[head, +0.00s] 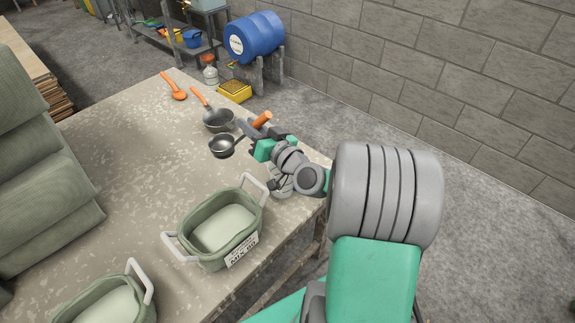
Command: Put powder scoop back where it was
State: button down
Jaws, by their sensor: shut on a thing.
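The powder scoop has a small round dark metal bowl (222,146), a dark stem and an orange handle (262,119). My gripper (259,138) is shut on it at the stem and handle, near the table's far right edge. The bowl points left, with its opening up. I cannot tell whether the bowl touches the table (145,165) or hangs just above it. The fingers partly hide the handle.
A larger metal scoop (218,121) lies just behind the bowl, and an orange spoon (175,89) farther back. Green buckets (213,262) (60,312) stand in front; grey-green bags (45,230) are at left. Mid-table is clear.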

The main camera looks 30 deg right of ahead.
jog(key=w+d+f+m+h+b, duration=0.1)
jog(key=d+f+h+b, duration=0.1)
jog(key=d+f+b, duration=0.5)
jog(key=d+f+m+h+b, duration=0.15)
jog(key=d+b, duration=0.35)
jog(key=d, duration=0.5)
jog(key=w+d+f+m+h+b, duration=0.1)
jog(key=d+f+m+h+b, duration=0.15)
jog(key=d+b, duration=0.5)
notch_tip(320, 180, down, 10)
jog(key=d+n, duration=0.1)
jog(key=shift+d, duration=0.25)
jog(key=shift+f, duration=0.15)
jog(key=c, duration=1.3)
grip_release()
jog(key=s+a, duration=0.2)
jog(key=s, duration=0.9)
jog(key=shift+s+r, duration=0.25)
jog(key=shift+s, duration=0.15)
